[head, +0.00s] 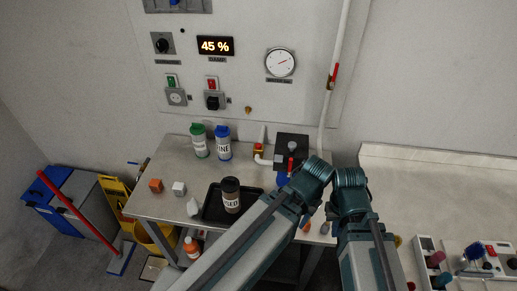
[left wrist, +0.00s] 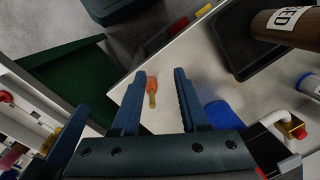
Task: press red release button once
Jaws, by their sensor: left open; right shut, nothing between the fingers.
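A small red button (head: 211,83) shows on the grey wall panel (head: 200,119), above a black knob. A black box (head: 291,143) on the steel table carries a small red part (head: 291,162); I cannot tell which red part is the release button. My left gripper (left wrist: 158,76) is open and empty above the table edge, well below the panel. An orange-handled tool (left wrist: 152,86) shows beyond its fingers, apart from them. In the head view the left fingers are hidden by my arm. My right gripper (head: 332,212) is shut and empty, partly hidden, near the table's right end.
A white pipe (head: 338,55) runs up the wall. A pale counter (head: 430,185) lies right.

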